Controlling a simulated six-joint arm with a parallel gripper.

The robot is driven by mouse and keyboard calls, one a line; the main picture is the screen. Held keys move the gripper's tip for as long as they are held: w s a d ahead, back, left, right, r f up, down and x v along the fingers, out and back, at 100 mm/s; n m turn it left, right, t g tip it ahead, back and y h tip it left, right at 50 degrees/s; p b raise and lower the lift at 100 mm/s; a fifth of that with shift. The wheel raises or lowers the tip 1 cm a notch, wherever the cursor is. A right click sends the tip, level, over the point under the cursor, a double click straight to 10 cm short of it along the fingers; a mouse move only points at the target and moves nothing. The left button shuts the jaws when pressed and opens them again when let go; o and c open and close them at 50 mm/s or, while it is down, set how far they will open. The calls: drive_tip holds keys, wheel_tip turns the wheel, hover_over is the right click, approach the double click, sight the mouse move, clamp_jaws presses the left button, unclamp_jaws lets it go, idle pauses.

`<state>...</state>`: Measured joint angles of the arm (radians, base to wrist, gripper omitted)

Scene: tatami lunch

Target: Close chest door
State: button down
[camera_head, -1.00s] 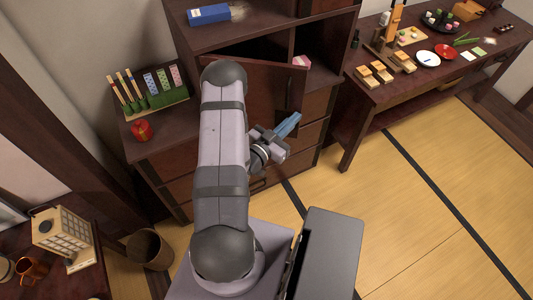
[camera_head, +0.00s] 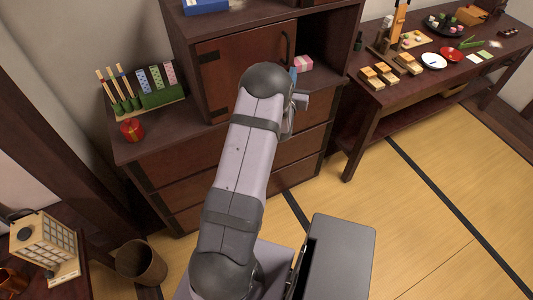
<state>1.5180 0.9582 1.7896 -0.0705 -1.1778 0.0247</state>
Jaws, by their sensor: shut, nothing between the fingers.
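The dark wooden chest (camera_head: 292,150) stands at the upper middle, with drawers below and cupboard openings above. Its reddish-brown door (camera_head: 222,62) lies across the left cupboard opening and looks flush, or nearly so, with the chest front. A dark curved handle (camera_head: 286,46) is at the door's right side. My gripper (camera_head: 296,78) is in front of the chest, just below and right of the door, with the bluish fingers partly hidden by my wrist. It looks shut. My arm hides the door's lower right part, so I cannot tell whether the fingers touch it.
A food table (camera_head: 385,100) is at right. A basket (camera_head: 141,258) stands at lower left.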

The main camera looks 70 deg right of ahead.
drive_tip(key=shift+w+d+r+t, duration=0.2)
drive_tip(key=shift+w+r+t, duration=0.05)
drive_tip(key=shift+w+t, duration=0.05)
drive_tip(key=shift+r, duration=0.1)
drive_tip(key=s+a+b, duration=0.3)
drive_tip(key=s+a, duration=0.7)
drive_tip(key=shift+s+f, duration=0.2)
drive_tip(key=shift+f, duration=0.15)
drive_tip(key=shift+f, duration=0.1)
